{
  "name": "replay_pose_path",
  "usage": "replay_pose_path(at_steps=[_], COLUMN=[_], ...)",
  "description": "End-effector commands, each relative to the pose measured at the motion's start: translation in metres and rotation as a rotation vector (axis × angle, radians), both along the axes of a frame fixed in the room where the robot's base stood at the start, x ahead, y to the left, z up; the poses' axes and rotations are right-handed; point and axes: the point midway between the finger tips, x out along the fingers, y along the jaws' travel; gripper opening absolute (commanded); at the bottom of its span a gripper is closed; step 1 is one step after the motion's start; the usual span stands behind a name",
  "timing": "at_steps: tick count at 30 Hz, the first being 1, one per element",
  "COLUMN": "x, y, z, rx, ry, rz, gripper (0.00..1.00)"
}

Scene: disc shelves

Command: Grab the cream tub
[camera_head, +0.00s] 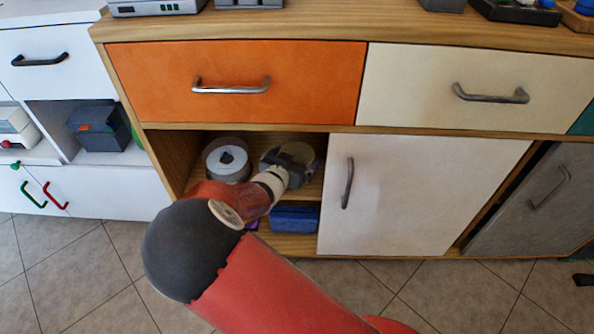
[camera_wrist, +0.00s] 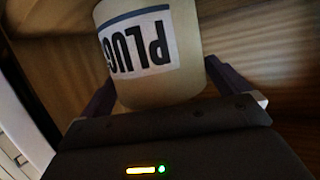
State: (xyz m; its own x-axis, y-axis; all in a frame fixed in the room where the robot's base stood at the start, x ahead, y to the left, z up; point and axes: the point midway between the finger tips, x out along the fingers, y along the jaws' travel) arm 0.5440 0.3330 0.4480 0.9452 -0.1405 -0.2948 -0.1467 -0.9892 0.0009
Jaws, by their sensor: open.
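The cream tub (camera_wrist: 160,88) fills the upper middle of the wrist view, its white label with dark "PLUG" lettering upside down. In the head view its pale top (camera_head: 299,153) shows in the open cupboard compartment, partly hidden by my gripper (camera_head: 284,166). In the wrist view my gripper (camera_wrist: 163,76) is open, with one dark finger on each side of the tub. I cannot tell whether the fingers touch it.
A round white-and-grey container (camera_head: 227,160) stands left of the tub on the same shelf. A blue box (camera_head: 295,218) sits on the lower shelf. The white door (camera_head: 420,195) bounds the compartment at right, and an orange drawer (camera_head: 235,82) is above.

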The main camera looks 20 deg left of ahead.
Motion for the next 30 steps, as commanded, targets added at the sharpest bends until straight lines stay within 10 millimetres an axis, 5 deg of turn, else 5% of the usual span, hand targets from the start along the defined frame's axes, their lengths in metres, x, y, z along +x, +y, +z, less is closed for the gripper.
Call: replay_pose_path(at_steps=[10, 24, 30], x=[0.0113, 0.0111, 0.0110], y=[-0.0019, -0.0018, -0.0015], z=[-0.0032, -0.0028, -0.0027], rx=[0.002, 0.002, 0.002], ry=[0.001, 0.000, 0.000], rz=[-0.001, -0.001, 0.000], gripper=[1.00, 0.42, 0.42])
